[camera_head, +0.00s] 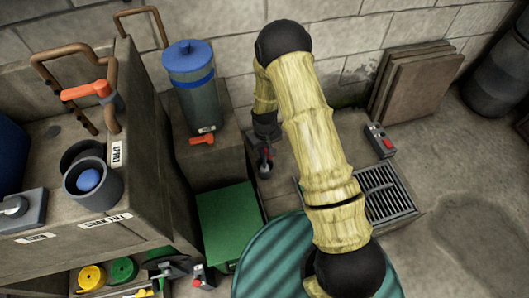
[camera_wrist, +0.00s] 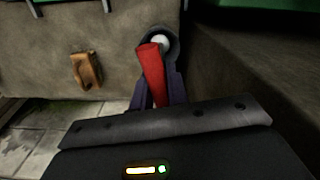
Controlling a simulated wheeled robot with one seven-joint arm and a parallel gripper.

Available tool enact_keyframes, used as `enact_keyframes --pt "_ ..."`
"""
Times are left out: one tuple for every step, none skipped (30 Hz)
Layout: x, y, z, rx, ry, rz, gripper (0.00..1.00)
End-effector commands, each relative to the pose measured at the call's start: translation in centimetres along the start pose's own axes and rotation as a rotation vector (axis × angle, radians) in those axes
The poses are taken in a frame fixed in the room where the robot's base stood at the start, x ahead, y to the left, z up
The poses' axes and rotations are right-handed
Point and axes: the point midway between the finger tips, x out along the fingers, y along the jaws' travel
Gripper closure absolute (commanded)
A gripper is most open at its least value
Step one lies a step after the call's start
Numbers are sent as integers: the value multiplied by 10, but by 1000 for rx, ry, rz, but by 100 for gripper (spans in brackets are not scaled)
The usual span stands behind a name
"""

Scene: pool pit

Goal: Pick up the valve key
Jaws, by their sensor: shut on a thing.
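In the wrist view, a short red bar (camera_wrist: 151,70), which looks like the valve key, stands between the two dark purple fingers of my gripper (camera_wrist: 159,88). The fingers are shut on it. A dark round collar with a pale centre (camera_wrist: 161,42) is right behind the bar's upper end; I cannot tell whether the two are joined. In the head view, my gripper (camera_head: 265,162) is low beside the stone block, with a small red bit showing at it. The key's lower part is hidden.
A blue-lidded canister (camera_head: 190,80) with an orange tap stands left of my arm. A green box (camera_head: 228,222) and a corrugated teal round thing (camera_head: 270,262) are in front. A floor grate (camera_head: 388,193) and a red-button box (camera_head: 380,139) lie right.

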Motion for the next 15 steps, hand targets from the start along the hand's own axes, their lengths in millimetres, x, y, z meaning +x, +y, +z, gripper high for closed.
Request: enact_keyframes --pt "-15 0 -1 0 4 1 100" --pt "-21 0 -1 0 5 1 100" --pt "-29 0 -1 1 5 1 100" --pt "-36 0 -1 1 5 1 100" --pt "-42 0 -1 1 4 1 100" --pt "-50 0 -1 1 3 0 100" --pt "-56 0 -1 1 4 1 100" --pt "-61 0 -1 1 5 1 100" --pt "-67 0 -1 1 4 1 100" --pt "-71 0 -1 1 3 0 100" --pt "-74 0 -1 1 3 0 100" --pt "-78 0 -1 1 3 0 100" --pt "-80 0 -1 1 3 0 100" --pt "-81 0 0 1 3 0 100" --pt "-82 0 0 1 2 0 100"
